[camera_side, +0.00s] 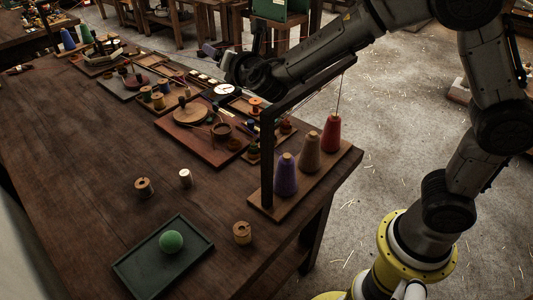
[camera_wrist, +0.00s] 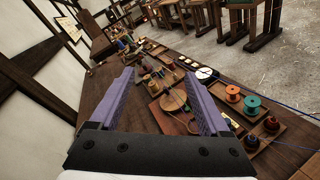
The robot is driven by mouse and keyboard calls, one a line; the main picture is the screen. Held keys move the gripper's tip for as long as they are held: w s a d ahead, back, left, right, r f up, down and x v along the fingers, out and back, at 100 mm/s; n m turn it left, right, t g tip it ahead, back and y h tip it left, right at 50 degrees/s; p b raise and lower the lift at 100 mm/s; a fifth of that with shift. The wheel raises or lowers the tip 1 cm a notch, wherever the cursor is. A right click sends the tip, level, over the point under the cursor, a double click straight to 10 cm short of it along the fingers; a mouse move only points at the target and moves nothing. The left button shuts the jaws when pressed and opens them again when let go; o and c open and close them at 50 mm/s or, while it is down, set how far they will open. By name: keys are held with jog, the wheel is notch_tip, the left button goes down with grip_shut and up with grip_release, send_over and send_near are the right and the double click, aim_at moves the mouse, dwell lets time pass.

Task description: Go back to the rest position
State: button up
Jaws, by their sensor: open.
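My gripper (camera_wrist: 160,76) is open in the wrist view, its two purple fingers spread wide with nothing held between them. In the side view my gripper (camera_side: 211,50) is small and partly hidden behind my wrist, raised above the far right side of the long wooden table (camera_side: 90,165). Beyond the fingers in the wrist view lie a round wooden disc on a board (camera_wrist: 173,101) and several spools, all apart from the fingers as far as I can tell.
A wooden post frame (camera_side: 267,160) with purple, brown and red cones stands at the table's right edge, close to my arm. A green tray (camera_side: 140,270) holds a green ball (camera_side: 171,242). Loose spools (camera_side: 144,187) stand nearby. The table's left middle is clear.

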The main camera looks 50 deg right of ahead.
jog(key=s+d+r+m+g+h, duration=0.2)
jog(key=s+d+r+m+g, duration=0.1)
jog(key=s+d+m, duration=0.6)
jog(key=s+d+r+m+g+h, duration=0.1)
jog(key=s+d+r+m+g, duration=0.15)
jog(key=s+d+m, duration=0.6)
jog(key=s+a+f+m+g+y, duration=0.1)
jog(key=s+a+f, duration=0.1)
jog(key=s, duration=0.4)
jog(key=s+a+f+m+g+y, duration=0.1)
jog(key=s+f+m+g+y, duration=0.15)
jog(key=s, duration=0.35)
jog(key=s+a+f+m+y, duration=0.4)
jog(key=s+a+f+y, duration=0.1)
jog(key=a, duration=0.5)
jog(key=shift+s+a+f+m, duration=0.4)
jog(key=shift+s+f, duration=0.4)
jog(key=shift+s, duration=0.2)
jog(key=shift+y, duration=0.25)
